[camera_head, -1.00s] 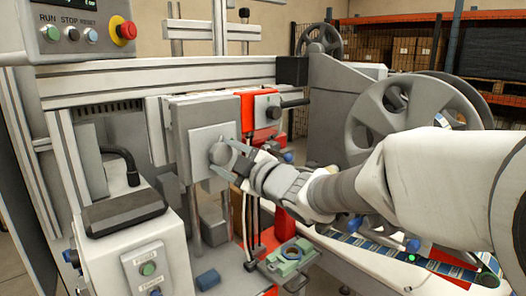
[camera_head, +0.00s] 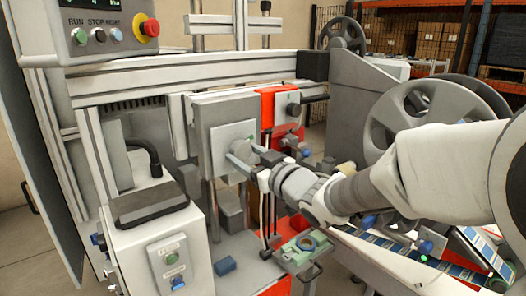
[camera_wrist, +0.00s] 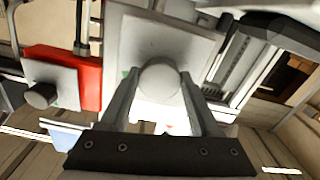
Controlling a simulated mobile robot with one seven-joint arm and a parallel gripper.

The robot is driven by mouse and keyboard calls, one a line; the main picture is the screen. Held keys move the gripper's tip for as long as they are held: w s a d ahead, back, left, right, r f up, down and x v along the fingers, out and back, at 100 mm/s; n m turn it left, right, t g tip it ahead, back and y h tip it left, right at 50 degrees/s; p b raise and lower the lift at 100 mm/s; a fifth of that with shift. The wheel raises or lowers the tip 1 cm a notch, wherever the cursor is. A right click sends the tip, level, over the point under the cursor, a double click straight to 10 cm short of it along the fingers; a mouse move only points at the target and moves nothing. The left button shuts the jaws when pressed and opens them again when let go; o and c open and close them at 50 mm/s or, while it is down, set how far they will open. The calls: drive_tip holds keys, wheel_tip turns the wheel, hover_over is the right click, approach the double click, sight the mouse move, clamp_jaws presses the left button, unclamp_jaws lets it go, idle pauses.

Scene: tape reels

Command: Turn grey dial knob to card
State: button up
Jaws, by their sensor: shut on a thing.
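The grey dial knob (camera_wrist: 160,80) is round and sits on a light grey square plate (camera_wrist: 133,38) in the wrist view. My gripper (camera_wrist: 158,92) has one finger on each side of the knob and is shut on it. In the head view my gripper (camera_head: 240,156) reaches the plate (camera_head: 222,138) from the right, and its fingers largely hide the knob there. No card mark is readable, and the knob's pointing direction cannot be told.
A red block with a second plate and black-handled knob (camera_head: 293,109) stands right of the dial. A control box with an emergency stop (camera_head: 149,28) is at upper left. Large reels (camera_head: 430,108) stand at right.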

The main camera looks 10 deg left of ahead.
idle(0.4)
drive_tip(key=o, duration=1.4)
drive_tip(key=p+v, duration=0.1)
drive_tip(key=v, duration=1.6)
drive_tip(key=shift+s+d, duration=0.1)
drive_tip(key=shift+d, duration=0.15)
